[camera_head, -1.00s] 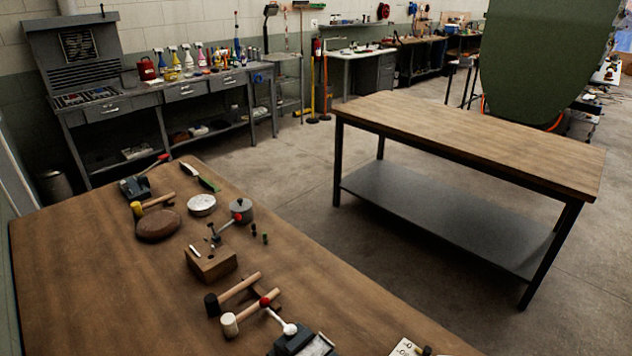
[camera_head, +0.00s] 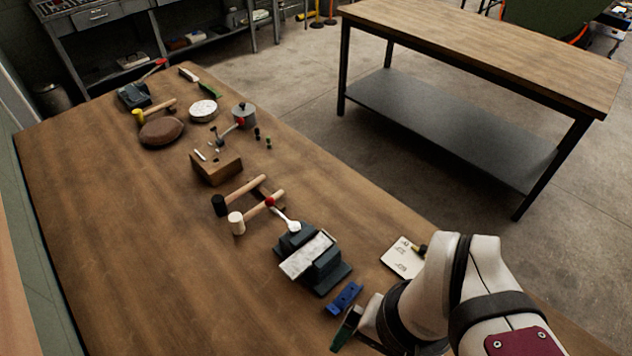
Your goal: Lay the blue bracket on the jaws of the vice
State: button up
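The blue bracket (camera_head: 344,298) lies on the wooden table, just in front of the vice and apart from it. The vice (camera_head: 328,273) is dark with pale metal jaws (camera_head: 306,254) on top; nothing blue lies on them. My gripper (camera_head: 346,328) comes in at the lower right, with a dark green finger pointing down close to the bracket's near side. My arm's white wrist hides the rest of the gripper, so its opening is not visible. I cannot tell whether it touches the bracket.
A white card (camera_head: 402,259) lies right of the vice. Two mallets (camera_head: 237,222) lie behind it, near a wooden block (camera_head: 217,170). The table's left part is bare.

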jog(key=c, duration=0.8)
jog(key=m+h, duration=0.2)
jog(key=m, duration=0.1)
send_over(350, 299)
notch_tip(350, 299, down, 6)
notch_tip(350, 299, down, 15)
jog(key=shift+r, duration=0.1)
